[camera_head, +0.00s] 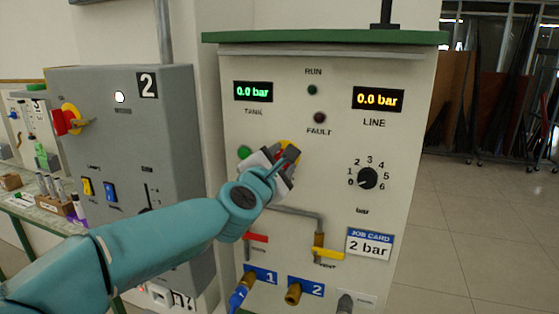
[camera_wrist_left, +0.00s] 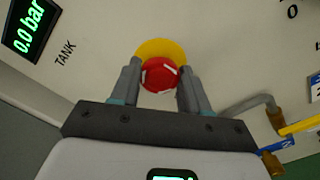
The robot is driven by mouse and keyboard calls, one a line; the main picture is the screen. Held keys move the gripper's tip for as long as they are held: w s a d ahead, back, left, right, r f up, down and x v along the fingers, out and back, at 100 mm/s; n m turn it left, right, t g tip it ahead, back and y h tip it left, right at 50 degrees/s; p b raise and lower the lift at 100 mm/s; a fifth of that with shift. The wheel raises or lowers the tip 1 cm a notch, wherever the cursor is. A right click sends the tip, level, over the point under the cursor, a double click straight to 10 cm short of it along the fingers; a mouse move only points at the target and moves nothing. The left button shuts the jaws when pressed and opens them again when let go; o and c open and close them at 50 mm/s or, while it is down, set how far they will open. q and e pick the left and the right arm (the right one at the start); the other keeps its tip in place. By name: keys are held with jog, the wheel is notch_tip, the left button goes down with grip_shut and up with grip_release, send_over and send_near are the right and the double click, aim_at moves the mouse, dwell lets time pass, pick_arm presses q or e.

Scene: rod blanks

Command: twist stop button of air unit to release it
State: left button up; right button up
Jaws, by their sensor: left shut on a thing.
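The air unit (camera_head: 310,190) is a pale panel with a green top edge. Its stop button (camera_wrist_left: 160,75) is a red knob on a yellow round plate (camera_wrist_left: 162,47) in the left wrist view. In the head view the button is mostly hidden behind my gripper, with some yellow plate (camera_head: 289,146) showing. My left gripper (camera_wrist_left: 160,80) has one finger on each side of the red knob and is shut on it. It also shows in the head view (camera_head: 288,160). My right gripper is not in view.
The air unit has a black dial (camera_head: 368,178), a green button (camera_head: 244,152), a red valve handle (camera_head: 255,238) and a yellow valve handle (camera_head: 327,254). TANK and LINE displays read 0.0 bar. A grey box (camera_head: 180,100) marked 2 stands left. Open floor (camera_head: 475,220) lies right.

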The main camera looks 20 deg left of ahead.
pick_arm(q)
jog(key=shift+a+r, duration=0.1)
jog(key=shift+r, duration=0.05)
jog(key=o, duration=1.1)
jog(key=shift+w, duration=0.15)
jog(key=shift+c, duration=0.2)
jog(key=s+b, duration=0.2)
jog(key=s, duration=1.4)
jog(key=shift+a+f, duration=0.25)
